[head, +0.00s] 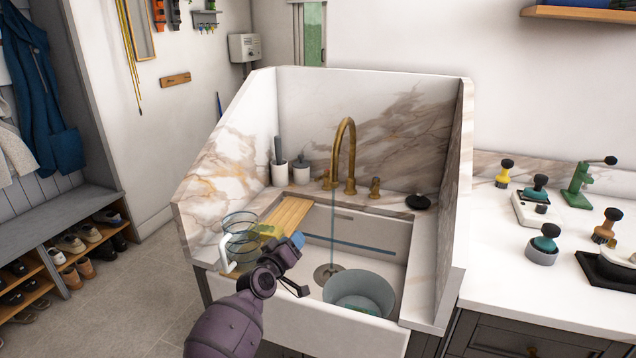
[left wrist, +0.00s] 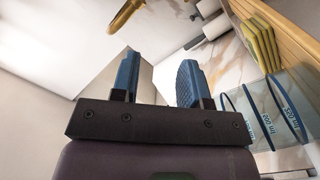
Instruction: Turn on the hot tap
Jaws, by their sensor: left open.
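The brass tap (head: 347,140) has a tall gooseneck spout and stands at the back of the sink (head: 390,235). Small brass handles stand at its left (head: 326,181) and right (head: 375,188); I cannot tell which is hot. A thin bluish vertical line, like running water, drops from the spout towards the drain. My left gripper (head: 298,240) is over the sink's front left, apart from the tap. In the left wrist view its two blue fingers (left wrist: 158,62) are spread with nothing between them, and part of the brass spout (left wrist: 125,15) shows beyond. My right gripper is not in view.
A clear measuring jug (head: 238,243), a yellow sponge (head: 267,231) and a wooden board (head: 290,213) are by the sink's left side. A translucent bowl (head: 360,290) sits in the sink. High marble walls (head: 222,190) flank the basin. A black disc (head: 418,201) lies right of the tap.

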